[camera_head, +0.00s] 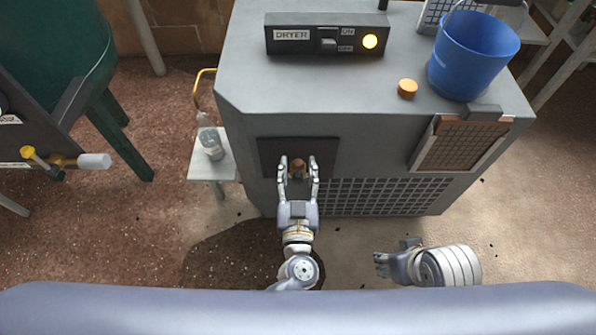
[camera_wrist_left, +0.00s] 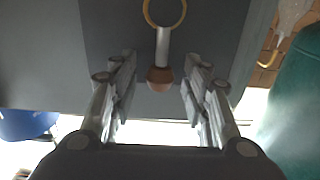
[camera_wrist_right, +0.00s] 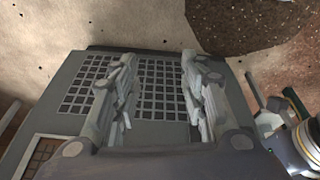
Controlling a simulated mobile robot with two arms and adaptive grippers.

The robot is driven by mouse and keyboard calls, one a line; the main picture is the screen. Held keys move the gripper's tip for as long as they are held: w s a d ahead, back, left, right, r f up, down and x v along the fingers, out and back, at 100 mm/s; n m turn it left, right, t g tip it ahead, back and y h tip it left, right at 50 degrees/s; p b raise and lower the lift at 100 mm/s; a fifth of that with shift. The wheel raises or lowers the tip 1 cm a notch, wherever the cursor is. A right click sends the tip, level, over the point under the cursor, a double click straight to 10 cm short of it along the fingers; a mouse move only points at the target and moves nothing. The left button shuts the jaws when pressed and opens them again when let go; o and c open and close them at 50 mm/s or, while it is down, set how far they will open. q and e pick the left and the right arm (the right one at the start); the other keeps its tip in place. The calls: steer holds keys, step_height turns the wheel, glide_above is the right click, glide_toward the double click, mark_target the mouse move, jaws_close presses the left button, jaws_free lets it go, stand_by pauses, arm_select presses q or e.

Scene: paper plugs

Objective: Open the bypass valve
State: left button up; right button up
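A brass valve fitting with a yellow handle (camera_head: 28,153) and a white end piece (camera_head: 95,161) sits at the far left in the head view; no label shows that it is the bypass valve. My left gripper (camera_head: 298,168) is open at the cabinet's front. Its fingers stand either side of a brown rounded plug (camera_head: 297,164), with gaps visible in the left wrist view. There the plug (camera_wrist_left: 160,80) sits on a pale stem below a yellow ring (camera_wrist_left: 165,12). My right gripper (camera_wrist_right: 160,65) is open and empty, low in front of the cabinet's grille (camera_wrist_right: 160,88).
The grey cabinet (camera_head: 330,90) carries a dryer switch box (camera_head: 290,48) with a lit yellow lamp, an orange plug (camera_head: 407,88) and a blue bucket (camera_head: 470,58). A bottle (camera_head: 210,140) stands on a small white stand (camera_head: 205,170). A dark patch (camera_head: 225,255) covers the floor.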

arm_select(q)
steer(key=c, duration=0.7)
steer(key=shift+o, duration=0.2)
arm_select(e)
steer(key=shift+r, duration=0.15)
